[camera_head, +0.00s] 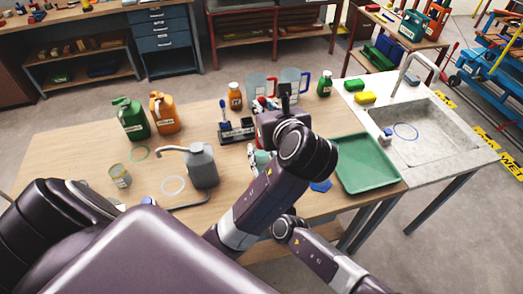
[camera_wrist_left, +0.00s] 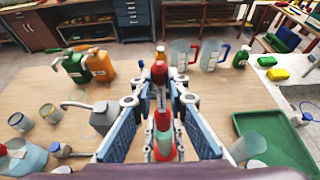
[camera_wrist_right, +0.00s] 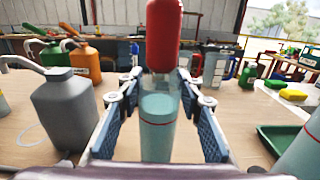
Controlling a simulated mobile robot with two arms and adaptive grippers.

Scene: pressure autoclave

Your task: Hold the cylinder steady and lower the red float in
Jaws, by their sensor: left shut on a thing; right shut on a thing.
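The red float (camera_wrist_right: 163,36) is upright directly above the clear cylinder (camera_wrist_right: 160,125) in the right wrist view. Its lower tip is at or just above the cylinder's mouth; I cannot tell which. The cylinder stands upright, holds pale blue-green liquid and has a red line around it. My right gripper (camera_wrist_right: 160,105) is shut on the cylinder, with a finger on each side. My left gripper (camera_wrist_left: 160,103) is shut on the float, which shows red between its fingers (camera_wrist_left: 162,119). In the head view my arm hides most of both grippers and the cylinder.
A grey can (camera_head: 203,166) stands left of the grippers, with a green jug (camera_head: 130,119) and an orange jug (camera_head: 164,112) behind it. Clear measuring jugs (camera_wrist_left: 211,55) stand behind. A green tray (camera_head: 368,165) and a sink (camera_head: 411,127) are at the right.

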